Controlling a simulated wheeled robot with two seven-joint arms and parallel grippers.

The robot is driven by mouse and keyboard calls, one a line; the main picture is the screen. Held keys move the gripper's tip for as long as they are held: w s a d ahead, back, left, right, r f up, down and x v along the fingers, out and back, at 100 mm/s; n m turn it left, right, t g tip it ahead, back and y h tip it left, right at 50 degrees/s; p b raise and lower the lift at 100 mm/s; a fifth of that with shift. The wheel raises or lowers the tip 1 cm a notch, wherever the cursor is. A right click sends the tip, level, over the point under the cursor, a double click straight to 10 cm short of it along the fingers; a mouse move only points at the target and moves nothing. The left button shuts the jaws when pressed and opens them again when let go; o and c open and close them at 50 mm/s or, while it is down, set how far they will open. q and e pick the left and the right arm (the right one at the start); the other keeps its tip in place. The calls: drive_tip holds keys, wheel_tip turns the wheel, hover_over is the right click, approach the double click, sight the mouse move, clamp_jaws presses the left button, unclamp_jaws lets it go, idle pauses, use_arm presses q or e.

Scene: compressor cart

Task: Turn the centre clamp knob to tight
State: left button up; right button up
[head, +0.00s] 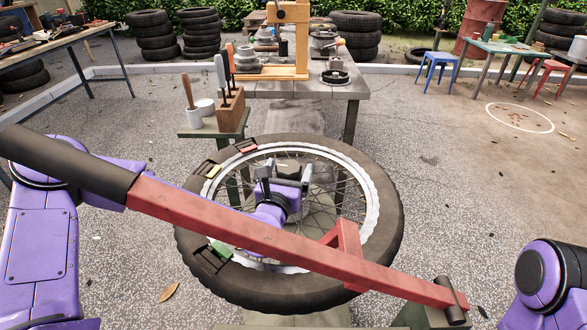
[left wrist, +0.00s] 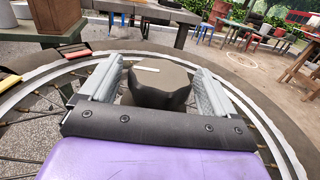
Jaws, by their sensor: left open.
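The centre clamp knob (left wrist: 160,90) is dark and lobed, with a white mark on its top. It stands at the middle of the spoked wheel (head: 386,225), which lies flat. My left gripper (head: 284,172) is at the hub, with its fingers on either side of the knob. In the left wrist view the open fingers (left wrist: 157,70) flank the knob, with a small gap at its left; contact at its right is unclear. The knob's lower part is hidden behind the gripper. My right gripper is not in view.
A red bar (head: 240,228) with a black grip crosses above the wheel's near side. Black, yellow, red and green pieces sit on the tyre's left side. A small stand (head: 190,128) with tools and a workbench (head: 330,88) are behind. The ground at right is mostly clear.

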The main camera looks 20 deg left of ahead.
use_arm(q)
drive_tip(key=shift+w, duration=0.45)
